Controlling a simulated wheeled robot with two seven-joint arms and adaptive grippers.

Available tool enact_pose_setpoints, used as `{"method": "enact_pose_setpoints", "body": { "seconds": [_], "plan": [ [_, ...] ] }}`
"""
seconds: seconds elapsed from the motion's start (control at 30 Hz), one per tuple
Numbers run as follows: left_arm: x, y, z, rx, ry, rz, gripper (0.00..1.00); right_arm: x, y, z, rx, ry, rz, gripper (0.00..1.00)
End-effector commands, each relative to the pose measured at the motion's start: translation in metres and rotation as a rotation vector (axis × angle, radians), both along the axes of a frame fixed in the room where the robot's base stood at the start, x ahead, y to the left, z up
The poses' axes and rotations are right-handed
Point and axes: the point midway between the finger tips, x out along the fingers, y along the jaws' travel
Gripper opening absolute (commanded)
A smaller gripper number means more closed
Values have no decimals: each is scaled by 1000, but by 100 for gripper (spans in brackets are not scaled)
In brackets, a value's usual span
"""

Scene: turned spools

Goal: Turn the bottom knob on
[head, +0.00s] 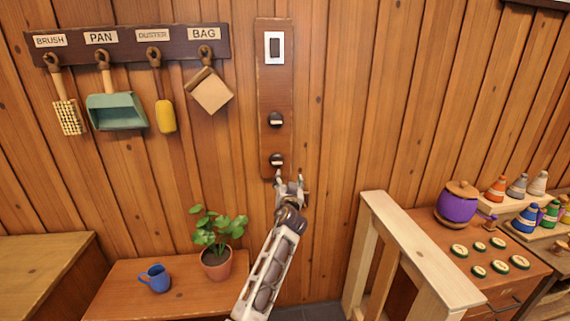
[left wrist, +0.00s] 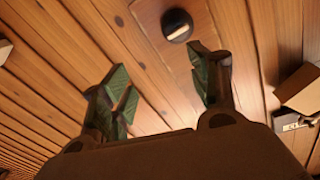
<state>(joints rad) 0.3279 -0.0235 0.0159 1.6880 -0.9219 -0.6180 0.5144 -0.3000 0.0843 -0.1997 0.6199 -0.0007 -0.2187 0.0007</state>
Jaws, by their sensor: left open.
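The bottom knob (head: 277,160) is a round black knob with a pale bar across it, low on a dark wooden panel (head: 276,85) on the wall. The bar looks roughly level in the head view. My left gripper (head: 289,178) is open and empty, just below and slightly right of the knob. In the left wrist view a black knob (left wrist: 177,25), apparently the bottom one, shows at the top, beyond the spread fingers (left wrist: 158,75) and not between them. I see no contact. My right gripper is in neither view.
A similar upper knob (head: 275,119) and a white-framed switch (head: 274,47) sit above on the panel. Tools hang from a labelled rack (head: 130,44) at left. A potted plant (head: 216,262) and blue mug (head: 155,279) stand below. A pale wooden frame (head: 372,240) stands at right.

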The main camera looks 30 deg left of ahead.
Motion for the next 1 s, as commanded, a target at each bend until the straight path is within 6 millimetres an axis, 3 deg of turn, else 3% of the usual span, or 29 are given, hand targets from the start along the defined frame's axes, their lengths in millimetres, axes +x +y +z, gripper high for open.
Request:
{"method": "enact_pose_setpoints", "body": {
  "seconds": [0.2, 0.5, 1.0],
  "plan": [
    [-9, 11, 9, -34, -31, 53, 61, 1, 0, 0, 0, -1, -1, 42],
    [-16, 22, 6, -119, -65, 112, 61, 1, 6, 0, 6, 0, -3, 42],
    [-18, 25, 2, -237, -122, 129, 61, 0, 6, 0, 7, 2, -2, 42]
  ]
}}
